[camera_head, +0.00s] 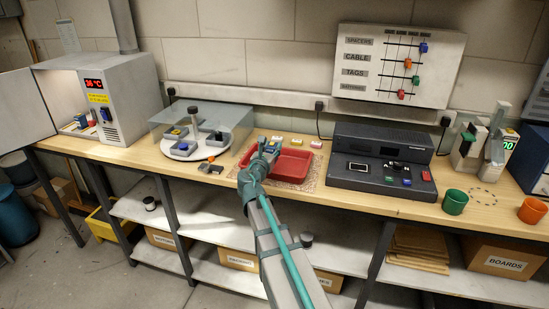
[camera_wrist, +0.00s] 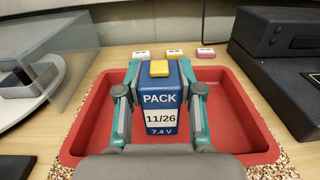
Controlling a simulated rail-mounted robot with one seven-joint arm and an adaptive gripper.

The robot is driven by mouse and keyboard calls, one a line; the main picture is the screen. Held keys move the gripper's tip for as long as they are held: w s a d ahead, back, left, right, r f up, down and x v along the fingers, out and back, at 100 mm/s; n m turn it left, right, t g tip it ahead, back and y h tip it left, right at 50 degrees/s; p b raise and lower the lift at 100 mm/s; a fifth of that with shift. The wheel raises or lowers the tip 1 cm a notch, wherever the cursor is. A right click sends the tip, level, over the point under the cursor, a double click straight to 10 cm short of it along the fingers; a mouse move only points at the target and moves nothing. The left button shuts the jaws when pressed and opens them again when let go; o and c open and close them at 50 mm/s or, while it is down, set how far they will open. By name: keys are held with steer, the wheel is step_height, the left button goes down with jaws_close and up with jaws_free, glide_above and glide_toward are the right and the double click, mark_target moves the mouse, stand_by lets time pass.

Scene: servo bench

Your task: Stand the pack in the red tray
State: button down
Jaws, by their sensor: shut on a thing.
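The pack (camera_wrist: 160,103) is a blue block with a yellow top piece and a label reading "PACK 11/26 7.4 V". In the wrist view it is upright between the two fingers of my gripper (camera_wrist: 160,98), which is shut on it. The red tray (camera_wrist: 252,130) lies behind and around the pack in that view. Whether the pack's base touches the tray floor is hidden by my gripper. In the head view the red tray (camera_head: 290,165) sits on the bench, with my gripper (camera_head: 266,150) over its left side and the pack mostly hidden.
Small white, yellow and pink blocks (camera_wrist: 174,53) stand behind the tray. A dark console (camera_head: 380,160) is to the right. A clear-covered turntable (camera_head: 190,145) is to the left. A dark piece and an orange piece (camera_head: 211,158) lie left of the tray.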

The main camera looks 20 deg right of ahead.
steer(key=shift+d+f, duration=0.35)
steer(key=shift+f, duration=0.05)
steer(key=shift+w+d+f, duration=0.1)
steer(key=shift+d+f, duration=0.1)
steer(key=shift+f, duration=1.6)
steer(key=shift+f, duration=0.1)
steer(key=c, duration=0.7)
jaws_free()
steer(key=shift+c, duration=0.2)
steer(key=shift+r, duration=0.2)
steer(key=b+v, duration=0.1)
steer(key=v, duration=1.1)
steer(key=shift+b, duration=0.35)
